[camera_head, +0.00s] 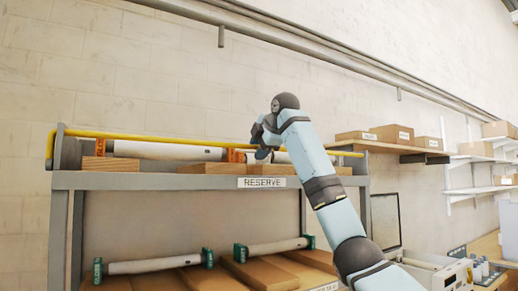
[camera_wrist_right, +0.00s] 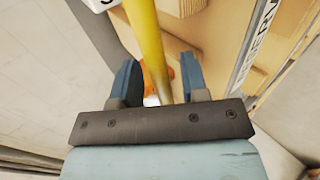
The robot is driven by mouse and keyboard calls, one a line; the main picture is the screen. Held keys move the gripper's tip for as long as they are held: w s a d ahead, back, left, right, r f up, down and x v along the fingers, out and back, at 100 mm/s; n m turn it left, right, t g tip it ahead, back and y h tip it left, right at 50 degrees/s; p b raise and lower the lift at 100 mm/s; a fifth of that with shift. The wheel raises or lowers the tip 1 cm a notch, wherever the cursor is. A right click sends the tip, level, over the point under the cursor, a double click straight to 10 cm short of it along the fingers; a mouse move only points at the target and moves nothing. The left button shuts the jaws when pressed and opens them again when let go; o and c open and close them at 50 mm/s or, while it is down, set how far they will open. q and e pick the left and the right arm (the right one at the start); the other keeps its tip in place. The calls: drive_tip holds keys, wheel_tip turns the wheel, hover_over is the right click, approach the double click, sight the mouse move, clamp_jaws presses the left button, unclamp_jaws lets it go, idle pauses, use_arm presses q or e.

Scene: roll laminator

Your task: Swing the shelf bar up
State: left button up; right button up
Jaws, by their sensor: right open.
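The yellow shelf bar (camera_head: 160,138) runs along the front of the top shelf, above the RESERVE label (camera_head: 262,183), with its left end bent down at the shelf's left post. My right gripper (camera_head: 262,143) is at the bar, partly hidden by my own wrist in the head view. In the right wrist view, the bar (camera_wrist_right: 148,45) passes between the two blue fingers of my right gripper (camera_wrist_right: 160,80). The fingers are open, with gaps on both sides of the bar. My left gripper is not in view.
White rolls (camera_head: 165,150) and wooden blocks (camera_head: 110,164) lie on the top shelf behind the bar. More rolls (camera_head: 155,265) and brown boxes are on the level below. A wall shelf with cartons (camera_head: 392,134) stands at right. A rail (camera_head: 300,40) crosses the wall above.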

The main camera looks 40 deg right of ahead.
use_arm(q)
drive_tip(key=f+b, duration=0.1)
drive_tip(key=b, duration=0.1)
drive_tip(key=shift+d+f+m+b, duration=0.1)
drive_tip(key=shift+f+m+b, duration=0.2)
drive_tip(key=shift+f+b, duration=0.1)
use_arm(e)
drive_tip(key=v, duration=1.4)
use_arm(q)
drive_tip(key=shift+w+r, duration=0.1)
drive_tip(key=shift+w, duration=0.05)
use_arm(e)
drive_tip(key=shift+f, duration=0.1)
